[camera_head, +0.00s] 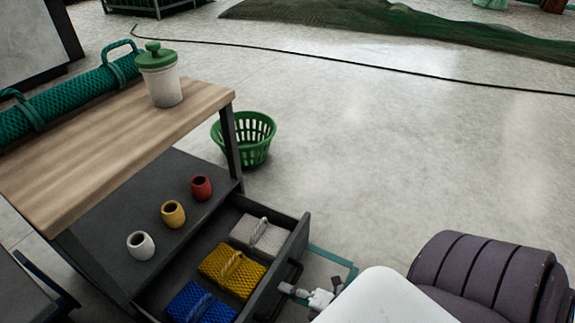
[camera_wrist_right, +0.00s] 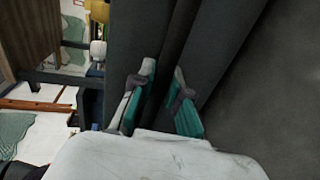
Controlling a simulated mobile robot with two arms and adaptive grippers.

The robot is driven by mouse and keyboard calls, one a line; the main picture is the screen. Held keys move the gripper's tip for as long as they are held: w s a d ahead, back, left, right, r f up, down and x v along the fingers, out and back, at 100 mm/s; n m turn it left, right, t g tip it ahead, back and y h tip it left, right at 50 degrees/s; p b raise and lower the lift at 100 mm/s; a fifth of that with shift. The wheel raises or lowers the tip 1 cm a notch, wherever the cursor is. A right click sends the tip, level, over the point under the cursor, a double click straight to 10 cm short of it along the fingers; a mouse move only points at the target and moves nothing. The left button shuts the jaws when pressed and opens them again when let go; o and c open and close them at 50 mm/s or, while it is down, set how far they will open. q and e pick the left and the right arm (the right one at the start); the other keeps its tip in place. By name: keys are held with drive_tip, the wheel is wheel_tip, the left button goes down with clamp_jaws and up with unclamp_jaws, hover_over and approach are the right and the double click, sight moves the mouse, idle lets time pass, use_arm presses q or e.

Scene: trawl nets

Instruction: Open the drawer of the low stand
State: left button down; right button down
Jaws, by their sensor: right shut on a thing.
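The low stand (camera_head: 160,193) is dark grey and sits under a wooden top. Its drawer (camera_head: 296,243) is pulled out toward the lower right, and its inside shows. In it lie a white net bundle (camera_head: 258,234), a yellow one (camera_head: 232,270) and a blue one (camera_head: 199,303). My right gripper (camera_head: 287,288) is at the drawer's front, by the dark handle (camera_head: 291,272). In the right wrist view its teal-padded fingers (camera_wrist_right: 164,72) are closed on a dark bar, the handle. My left gripper is not in view.
White (camera_head: 141,245), yellow (camera_head: 173,214) and red (camera_head: 202,188) small pots stand on the stand. A green-lidded jar (camera_head: 161,80) and a green net roll (camera_head: 75,95) are on the wooden top (camera_head: 110,150). A green basket (camera_head: 246,138) stands behind. Floor to the right is largely clear.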

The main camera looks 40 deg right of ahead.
drive_tip(key=c, duration=1.1)
unclamp_jaws()
drive_tip(key=shift+c, duration=0.2)
drive_tip(key=shift+s, duration=0.1)
drive_tip(key=v, duration=1.2)
